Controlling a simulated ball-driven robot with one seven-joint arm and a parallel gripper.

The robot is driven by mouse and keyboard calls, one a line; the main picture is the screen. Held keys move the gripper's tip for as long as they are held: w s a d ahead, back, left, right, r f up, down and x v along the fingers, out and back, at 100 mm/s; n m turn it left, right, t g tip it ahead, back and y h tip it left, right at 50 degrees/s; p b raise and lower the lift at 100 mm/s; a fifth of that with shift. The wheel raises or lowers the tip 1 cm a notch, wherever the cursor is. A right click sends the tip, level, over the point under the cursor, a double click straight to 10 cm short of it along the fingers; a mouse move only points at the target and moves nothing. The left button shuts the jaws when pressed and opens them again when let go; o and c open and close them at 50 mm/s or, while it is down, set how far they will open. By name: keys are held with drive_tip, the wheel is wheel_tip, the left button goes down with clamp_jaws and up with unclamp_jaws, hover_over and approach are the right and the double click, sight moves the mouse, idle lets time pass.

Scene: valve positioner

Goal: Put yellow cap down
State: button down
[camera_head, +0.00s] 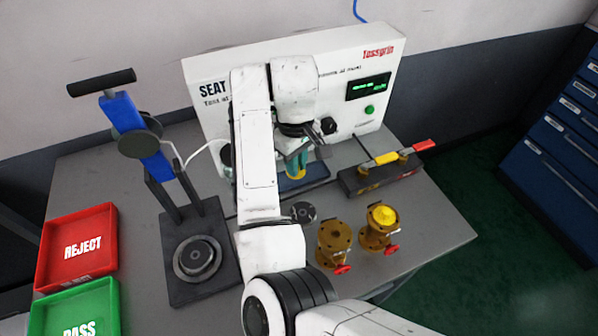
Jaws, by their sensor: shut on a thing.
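My gripper (296,162) reaches down in front of the white test panel, with teal parts at its end. It is shut on a small yellow cap (298,174), which is partly hidden by the gripper. The cap is over a blue tray (316,180) on the bench; I cannot tell whether it touches the tray. Another yellow cap (383,214) sits on top of the right brass valve (376,238). The left brass valve (334,242) stands beside it with no yellow cap on top. Both valves have red handles.
The white test panel (220,70) stands behind. A dark block with yellow and red handles (380,175) is to the right. A press with a blue column (150,150) is left, near a red REJECT tray (75,218) and green PASS tray (85,292). Bare bench (440,225) shows at right.

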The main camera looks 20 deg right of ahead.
drive_tip(key=w+d+f, duration=0.1)
drive_tip(key=f, duration=0.1)
drive_tip(key=w+f, duration=0.2)
drive_tip(key=w+d+f, duration=0.1)
drive_tip(key=w+f, duration=0.1)
drive_tip(key=shift+d+f, duration=0.1)
drive_tip(key=shift+d, duration=0.25)
drive_tip(key=shift+s+f, duration=0.1)
drive_tip(key=shift+f, duration=1.3)
drive_tip(key=shift+f, duration=0.15)
drive_tip(key=c, duration=1.1)
unclamp_jaws()
wheel_tip(320, 180, up, 12)
